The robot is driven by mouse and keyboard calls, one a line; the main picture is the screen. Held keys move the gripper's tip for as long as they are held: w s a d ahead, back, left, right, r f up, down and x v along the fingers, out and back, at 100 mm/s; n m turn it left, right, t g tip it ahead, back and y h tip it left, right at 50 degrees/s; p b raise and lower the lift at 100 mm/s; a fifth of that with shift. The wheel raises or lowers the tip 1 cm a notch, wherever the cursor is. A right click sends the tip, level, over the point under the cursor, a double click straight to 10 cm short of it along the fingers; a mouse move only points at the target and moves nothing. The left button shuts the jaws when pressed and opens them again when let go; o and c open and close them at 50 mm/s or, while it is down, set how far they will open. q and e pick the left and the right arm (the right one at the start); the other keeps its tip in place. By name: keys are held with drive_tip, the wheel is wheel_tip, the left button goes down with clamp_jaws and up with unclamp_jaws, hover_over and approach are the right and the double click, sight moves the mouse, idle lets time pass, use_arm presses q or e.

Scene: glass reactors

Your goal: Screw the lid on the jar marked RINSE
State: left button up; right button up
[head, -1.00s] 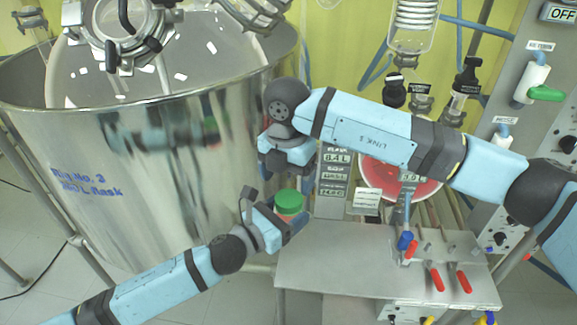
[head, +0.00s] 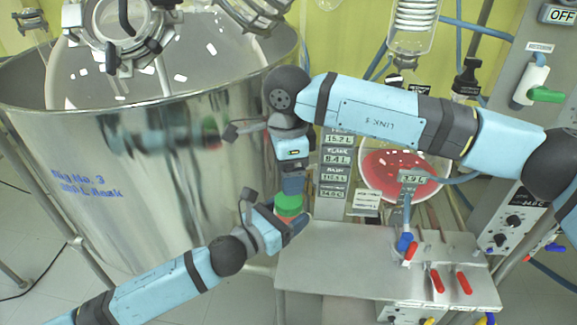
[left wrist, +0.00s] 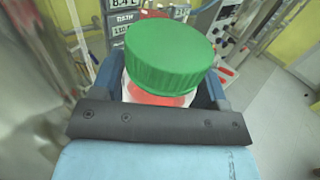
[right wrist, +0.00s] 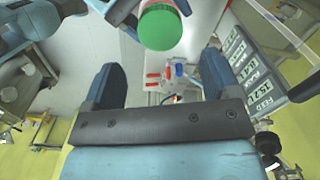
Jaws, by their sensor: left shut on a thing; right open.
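My left gripper (head: 280,226) is shut on a clear jar with red contents (left wrist: 160,98). A ribbed green lid (head: 288,204) sits on top of the jar. It fills the upper middle of the left wrist view (left wrist: 170,58). I cannot tell how tightly it is seated, and no RINSE marking shows. My right gripper (head: 292,184) is open and points down just above the lid. In the right wrist view the lid (right wrist: 160,27) shows beyond the gap between the two fingers, not gripped.
A large steel tank (head: 160,190) stands close on the left. A grey metal bench (head: 335,265) with red-handled and blue valves is below right. A panel of readout labels (head: 335,165) stands right behind the grippers. A round vessel of red liquid (head: 385,165) is farther right.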

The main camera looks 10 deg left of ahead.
sight(288, 199)
drive_tip(key=n, duration=0.5)
drive_tip(key=shift+r, duration=0.25)
drive_tip(key=shift+f, duration=0.1)
drive_tip(key=shift+f, duration=3.95)
drive_tip(key=c, duration=0.9)
drive_tip(key=m, duration=0.6)
drive_tip(key=o, duration=1)
